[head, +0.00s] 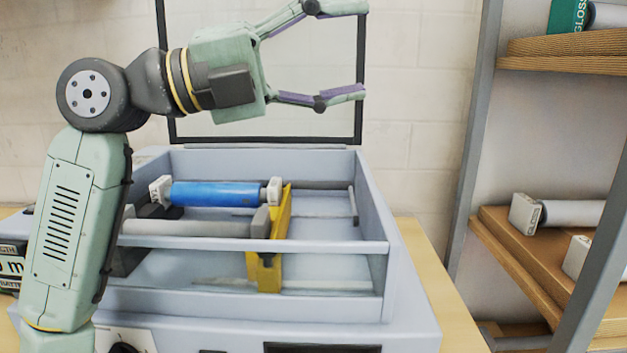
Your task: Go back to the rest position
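My gripper (352,50) is at the top middle of the head view, raised above the laminator and pointing right. Its two fingers are spread wide with nothing between them. My arm rises on the left and covers part of the machine's left side. The roll laminator (400,290) is a pale grey open box on a table. Inside it lies a blue roll (215,194) with white end blocks. A grey roller (190,227) lies in front of it, and a yellow upright piece (283,225) stands at their right ends.
A dark-framed panel (361,75) stands up behind the box, behind my gripper. At the right, a rack with a grey post (475,130) holds white rolls (570,213) on brown shelves (510,250). The space between gripper and rack looks free.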

